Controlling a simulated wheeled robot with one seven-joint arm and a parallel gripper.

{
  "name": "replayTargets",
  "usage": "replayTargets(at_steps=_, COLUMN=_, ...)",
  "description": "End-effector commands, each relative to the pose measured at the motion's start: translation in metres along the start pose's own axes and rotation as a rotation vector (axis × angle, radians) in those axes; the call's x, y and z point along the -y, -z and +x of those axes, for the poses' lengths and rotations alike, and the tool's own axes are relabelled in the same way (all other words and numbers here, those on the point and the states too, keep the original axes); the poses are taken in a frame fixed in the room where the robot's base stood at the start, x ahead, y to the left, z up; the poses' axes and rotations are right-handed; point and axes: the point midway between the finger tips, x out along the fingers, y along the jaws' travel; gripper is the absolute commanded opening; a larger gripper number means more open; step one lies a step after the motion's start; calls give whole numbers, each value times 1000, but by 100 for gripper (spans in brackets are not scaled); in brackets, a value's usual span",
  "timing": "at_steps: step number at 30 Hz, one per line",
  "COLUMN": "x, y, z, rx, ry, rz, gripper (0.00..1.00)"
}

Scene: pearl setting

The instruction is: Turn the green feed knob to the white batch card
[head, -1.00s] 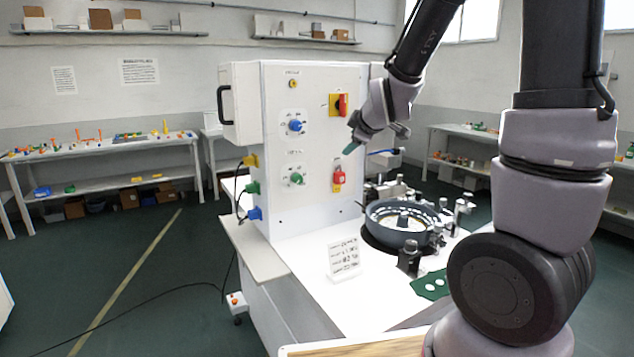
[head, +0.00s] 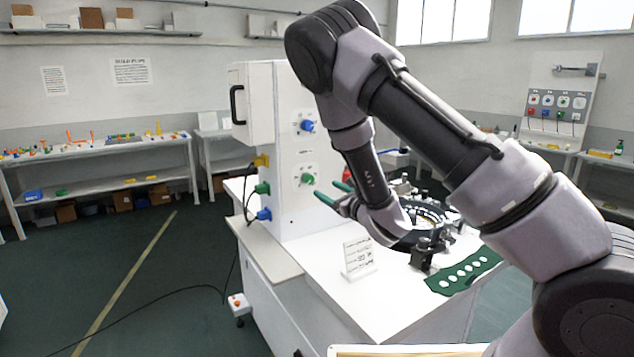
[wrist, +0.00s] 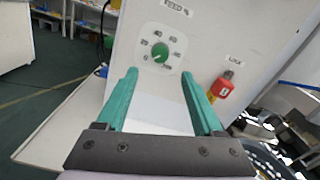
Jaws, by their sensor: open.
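The green feed knob (head: 308,179) is on the white panel of the machine.
A blue knob (head: 307,127) is above the green one. A red lock (wrist: 221,86) hangs right of the dial in the wrist view. Worktop before the card is clear.

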Motion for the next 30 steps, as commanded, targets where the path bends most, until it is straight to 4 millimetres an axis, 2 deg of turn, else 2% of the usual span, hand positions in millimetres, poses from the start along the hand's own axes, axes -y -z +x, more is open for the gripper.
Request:
replayTargets(at_steps=9, x=0, y=-1, z=58, rx=2, ry=1, rz=5, gripper=69)
replayTargets(at_steps=15, x=1, y=0, z=87, rx=0, ry=1, rz=6, gripper=69)
replayTargets(at_steps=21, x=1, y=0, z=99, rx=-1, ry=2, rz=7, gripper=69)
replayTargets(at_steps=28, x=1, y=0, z=100, rx=-2, ry=2, rz=7, gripper=69)
replayTargets(at_steps=29, x=1, y=0, z=99, rx=-2, ry=2, rz=7, gripper=65)
replayTargets(at_steps=30, x=1, y=0, z=99, rx=-2, ry=2, rz=7, gripper=50)
